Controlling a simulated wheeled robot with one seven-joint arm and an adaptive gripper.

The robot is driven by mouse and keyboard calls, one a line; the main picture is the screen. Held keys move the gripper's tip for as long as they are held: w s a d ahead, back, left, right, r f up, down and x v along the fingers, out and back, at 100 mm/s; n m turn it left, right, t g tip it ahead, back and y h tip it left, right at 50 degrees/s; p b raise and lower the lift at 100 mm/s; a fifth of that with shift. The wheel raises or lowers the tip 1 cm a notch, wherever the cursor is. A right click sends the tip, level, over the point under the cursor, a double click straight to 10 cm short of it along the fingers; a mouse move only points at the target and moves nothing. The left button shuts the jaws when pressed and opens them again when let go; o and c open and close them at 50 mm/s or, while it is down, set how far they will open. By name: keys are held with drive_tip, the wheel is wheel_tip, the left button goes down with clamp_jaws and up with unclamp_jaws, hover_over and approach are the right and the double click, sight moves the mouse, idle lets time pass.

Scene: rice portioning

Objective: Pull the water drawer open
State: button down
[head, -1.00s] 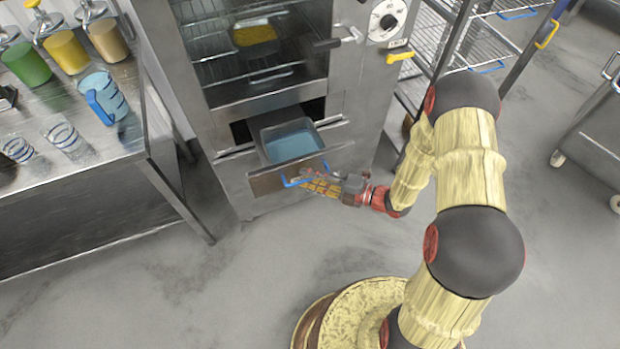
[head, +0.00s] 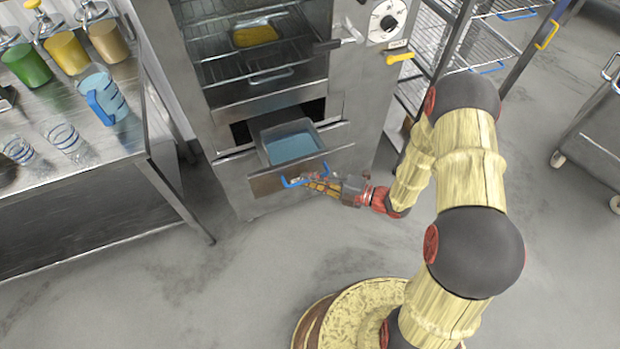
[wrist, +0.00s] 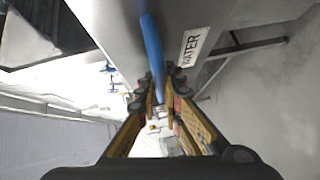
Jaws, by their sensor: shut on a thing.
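The water drawer (head: 262,186) is at the bottom of the steel cabinet and stands partly open, with a pan of blue water (head: 291,147) in it. Its blue bar handle (head: 292,183) runs across the drawer front. My gripper (head: 314,184) is at the right part of this handle. In the wrist view the blue handle (wrist: 152,48) passes between the fingers of my gripper (wrist: 160,108), which are shut on it. A label reading WATER (wrist: 194,46) shows on the drawer front beside the handle. The exact finger contact is small in the head view.
The cabinet (head: 357,80) above holds wire racks and a yellow tray (head: 256,36). A steel table (head: 128,143) with a blue-handled jug (head: 103,98), glasses and dispensers stands at the left. A wire shelf (head: 405,100) is at the right. The floor before the drawer is clear.

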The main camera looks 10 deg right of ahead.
idle(0.3)
drive_tip(key=s+p, duration=0.1)
drive_tip(key=s, duration=0.1)
drive_tip(key=s+d+p, duration=0.1)
drive_tip(key=s, duration=0.2)
drive_tip(key=shift+d, duration=0.2)
drive_tip(key=c, duration=1.9)
unclamp_jaws()
drive_tip(key=shift+w, duration=0.1)
drive_tip(key=v, duration=1.2)
drive_tip(key=shift+f, duration=0.15)
